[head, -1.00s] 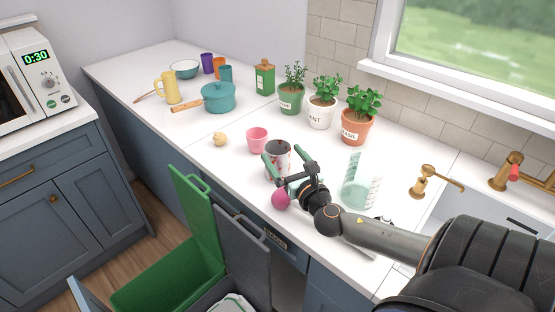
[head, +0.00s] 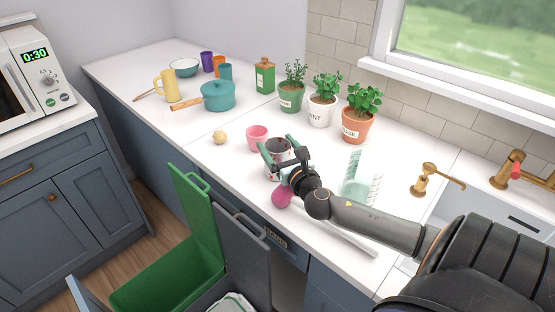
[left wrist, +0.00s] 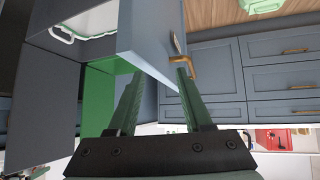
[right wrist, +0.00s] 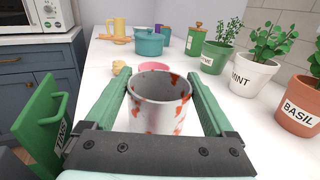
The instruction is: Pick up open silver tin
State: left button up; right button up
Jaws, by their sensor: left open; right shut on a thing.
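The open silver tin (right wrist: 159,112) stands between the green fingers of my right gripper (right wrist: 160,95) in the right wrist view. It is a grey can with reddish patches and an open top with a dark inside. In the head view the tin (head: 278,147) is partly hidden by my right gripper (head: 275,152), whose fingers lie along its sides. The right gripper is shut on it. The tin looks upright, at or just above the white counter; I cannot tell whether it touches. My left gripper (left wrist: 155,95) is open and empty in the left wrist view, near the blue-grey cabinets.
A pink cup (head: 257,138) stands just behind the tin, and a magenta round thing (head: 281,197) lies in front. A clear greenish container (head: 360,180) is to the right. Potted herbs (head: 322,110) line the back. An open green bin (head: 168,275) is below the counter edge.

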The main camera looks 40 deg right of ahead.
jog(key=c, duration=0.8)
jog(key=shift+r, duration=0.15)
